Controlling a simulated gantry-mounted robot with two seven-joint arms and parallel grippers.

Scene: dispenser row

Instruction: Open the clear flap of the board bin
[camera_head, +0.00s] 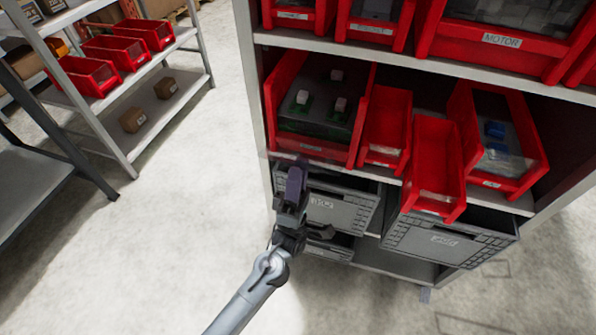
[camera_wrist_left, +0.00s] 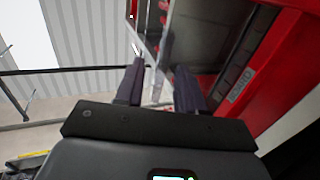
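The board bin (camera_head: 352,150) is a red bin at the left end of the shelf in the head view, with green boards bearing pale blocks inside. Its BOARD label (camera_wrist_left: 239,84) reads in the left wrist view. The clear flap (camera_wrist_left: 155,28) shows there as a see-through panel with a pale edge, in front of the bin's opening. My left gripper (camera_head: 297,174) is at the bin's lower left front corner. Its dark fingers (camera_wrist_left: 160,84) are apart, with the flap's lower edge close to the fingertips. I cannot tell whether they touch it. My right gripper is out of view.
More red bins (camera_head: 437,165) stand to the right on the same shelf, and others (camera_head: 495,40) above. Grey crates (camera_head: 445,240) sit below. A second rack (camera_head: 110,110) stands at the left, with open floor (camera_head: 170,220) between.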

